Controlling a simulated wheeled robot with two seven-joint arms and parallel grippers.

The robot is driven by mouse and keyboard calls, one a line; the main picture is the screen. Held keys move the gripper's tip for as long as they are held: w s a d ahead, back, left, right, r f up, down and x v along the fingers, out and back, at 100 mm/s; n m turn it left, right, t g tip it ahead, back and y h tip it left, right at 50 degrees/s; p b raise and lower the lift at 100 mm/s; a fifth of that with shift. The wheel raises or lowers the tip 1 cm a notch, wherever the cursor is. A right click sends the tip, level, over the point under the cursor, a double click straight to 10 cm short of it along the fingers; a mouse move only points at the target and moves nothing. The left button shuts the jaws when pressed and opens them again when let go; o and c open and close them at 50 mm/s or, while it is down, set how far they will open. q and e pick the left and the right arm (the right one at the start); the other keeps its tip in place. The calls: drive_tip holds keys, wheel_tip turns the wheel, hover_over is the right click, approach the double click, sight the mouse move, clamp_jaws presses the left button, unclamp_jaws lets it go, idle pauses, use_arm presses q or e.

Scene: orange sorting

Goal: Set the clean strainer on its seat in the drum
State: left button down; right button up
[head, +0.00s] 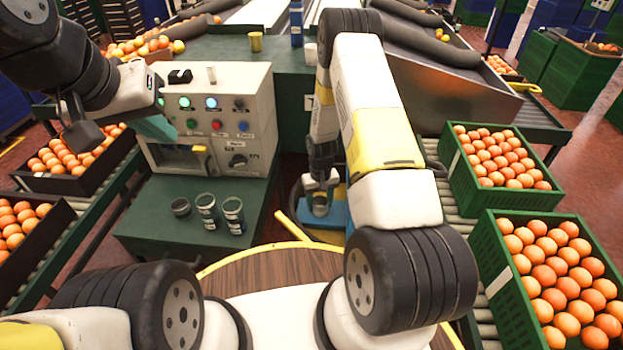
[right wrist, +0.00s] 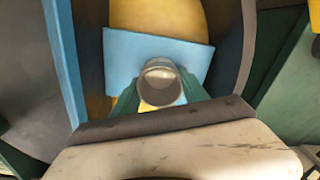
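A small grey cup-shaped piece, which looks like the strainer (right wrist: 160,82), sits between the green fingers of my right gripper (right wrist: 160,98) in the right wrist view. The fingers appear closed on its two sides. A light blue plate (right wrist: 118,62) lies behind it, inside dark curved walls that look like the drum (right wrist: 228,50); a yellow surface shows beyond. I cannot tell whether the strainer touches the plate. In the head view, my right gripper (head: 320,190) points down over the blue part (head: 338,214). My left gripper (head: 157,130) is before the control box, its fingertips unclear.
The control box (head: 255,105) with lit buttons stands on a green table (head: 150,235). Three small containers (head: 206,208) stand at its front. A yellow bar (head: 292,228) lies close to the right gripper. Green crates of oranges (head: 480,215) line the right.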

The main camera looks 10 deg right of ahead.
drive_tip(key=o, duration=0.4)
drive_tip(key=s+r+t+y, duration=0.1)
drive_tip(key=s+r, duration=0.2)
drive_tip(key=r, duration=1.5)
drive_tip(key=s+r+t, duration=0.2)
drive_tip(key=s+r, duration=0.1)
drive_tip(key=r, duration=1.5)
drive_tip(key=s+r+t, duration=0.1)
drive_tip(key=s+r, duration=0.3)
drive_tip(key=s, duration=0.2)
drive_tip(key=s+a+r+t, duration=0.1)
drive_tip(key=s+r, duration=0.4)
drive_tip(key=s, duration=0.1)
drive_tip(key=s+a+r+t+y, duration=0.1)
drive_tip(key=s+r, duration=0.3)
drive_tip(key=s, duration=0.2)
drive_tip(key=shift+s+a+r+m, duration=0.1)
drive_tip(key=shift+s+r+m, duration=0.05)
drive_tip(key=shift+m, duration=0.15)
